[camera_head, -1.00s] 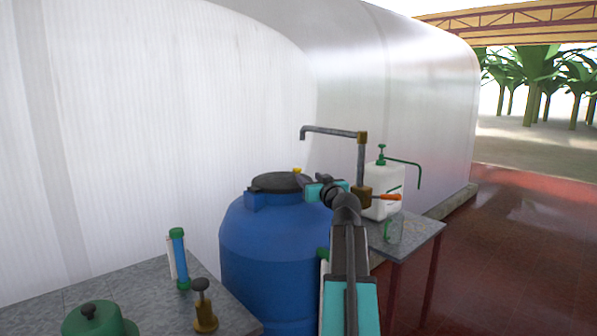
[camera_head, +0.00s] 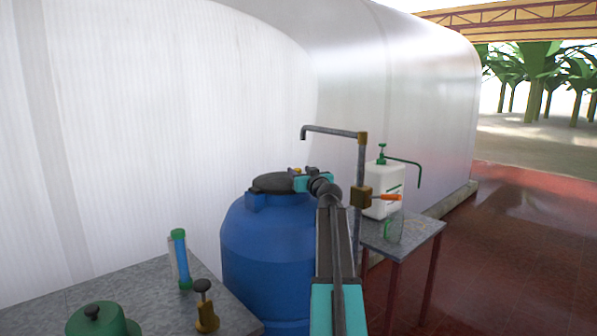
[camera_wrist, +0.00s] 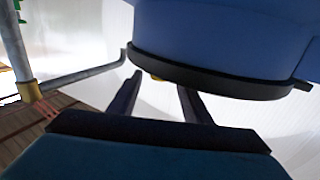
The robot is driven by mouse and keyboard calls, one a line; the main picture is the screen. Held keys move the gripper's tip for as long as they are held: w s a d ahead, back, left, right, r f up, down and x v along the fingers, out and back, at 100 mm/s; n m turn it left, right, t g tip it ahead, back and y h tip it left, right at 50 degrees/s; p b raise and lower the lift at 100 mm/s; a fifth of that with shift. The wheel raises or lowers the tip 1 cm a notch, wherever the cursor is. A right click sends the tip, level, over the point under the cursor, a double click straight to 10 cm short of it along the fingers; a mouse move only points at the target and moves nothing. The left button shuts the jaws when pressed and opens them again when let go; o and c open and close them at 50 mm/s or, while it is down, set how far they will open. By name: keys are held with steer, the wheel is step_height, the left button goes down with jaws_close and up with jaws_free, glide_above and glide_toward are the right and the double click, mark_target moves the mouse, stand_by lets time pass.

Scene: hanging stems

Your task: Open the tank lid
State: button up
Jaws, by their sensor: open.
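The blue tank (camera_head: 262,245) stands in the middle of the head view with its dark lid (camera_head: 270,182) closed on top. A small yellow piece (camera_head: 297,170) shows at the lid's right edge, partly hidden by my gripper (camera_head: 300,180). In the wrist view the tank appears upside down, with the lid's black rim (camera_wrist: 210,78) below the blue body (camera_wrist: 215,35). My gripper (camera_wrist: 158,84) is open there, its two dark fingers reaching toward the rim. A sliver of yellow (camera_wrist: 157,77) shows between the fingertips. I cannot tell whether they touch it.
Another table (camera_head: 150,280) with several small items stands at front left. A pale curved wall is behind.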

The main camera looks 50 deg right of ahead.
steer(key=shift+w+d, duration=0.3)
steer(key=shift+w, duration=0.3)
jaws_close()
steer(key=shift+a+f, duration=0.15)
